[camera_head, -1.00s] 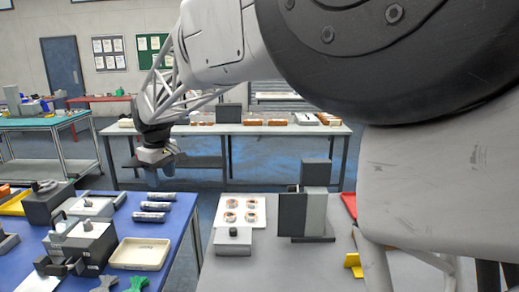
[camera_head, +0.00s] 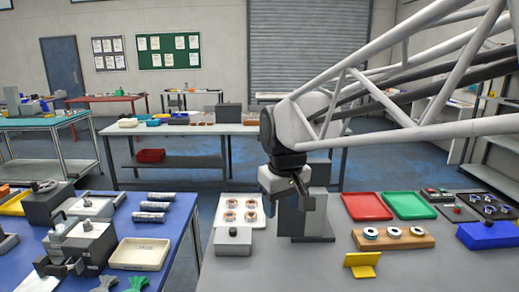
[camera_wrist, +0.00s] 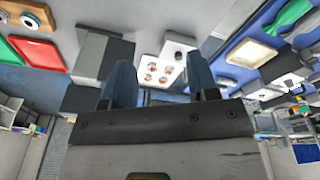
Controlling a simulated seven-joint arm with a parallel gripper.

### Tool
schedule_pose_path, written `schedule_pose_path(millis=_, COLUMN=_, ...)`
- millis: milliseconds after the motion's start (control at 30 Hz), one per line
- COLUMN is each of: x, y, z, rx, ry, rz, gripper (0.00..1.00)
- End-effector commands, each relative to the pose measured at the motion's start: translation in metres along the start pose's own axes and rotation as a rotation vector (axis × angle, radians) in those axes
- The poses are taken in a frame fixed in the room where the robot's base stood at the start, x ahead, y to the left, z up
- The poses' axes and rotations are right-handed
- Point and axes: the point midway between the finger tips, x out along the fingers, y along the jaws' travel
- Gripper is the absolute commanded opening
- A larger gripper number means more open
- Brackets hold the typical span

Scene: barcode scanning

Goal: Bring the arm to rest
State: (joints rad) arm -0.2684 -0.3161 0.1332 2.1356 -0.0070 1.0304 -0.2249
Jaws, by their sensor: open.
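My gripper (camera_head: 300,196) hangs in the air in front of the grey block-like stand (camera_head: 314,225) on the grey table (camera_head: 300,272), in the head view. In the wrist view its two blue-grey fingers (camera_wrist: 163,82) stand apart with nothing between them, so it is open and empty. My arm reaches in from the upper right. The gripper hides part of the stand's upper half.
A white tray (camera_head: 260,222) with several round parts and a grey box (camera_head: 233,242) lie left of the stand. Red (camera_head: 367,206) and green (camera_head: 409,205) trays, a wooden block with rings (camera_head: 393,239) and a yellow bracket (camera_head: 362,264) lie right. A blue table (camera_head: 176,222) stands left.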

Motion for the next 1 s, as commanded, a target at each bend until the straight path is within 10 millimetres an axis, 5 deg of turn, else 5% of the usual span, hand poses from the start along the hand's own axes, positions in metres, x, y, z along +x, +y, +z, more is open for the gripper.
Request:
schedule_pose_path(millis=600, x=0.031, y=0.03, z=0.195, rx=0.397, ry=0.05, rz=0.05, gripper=0.54)
schedule_pose_path(millis=800, x=0.044, y=0.027, z=0.233, rx=0.482, ry=0.062, rz=0.06, gripper=0.54)
schedule_pose_path(millis=1000, x=0.049, y=0.026, z=0.246, rx=0.511, ry=0.065, rz=0.064, gripper=0.54)
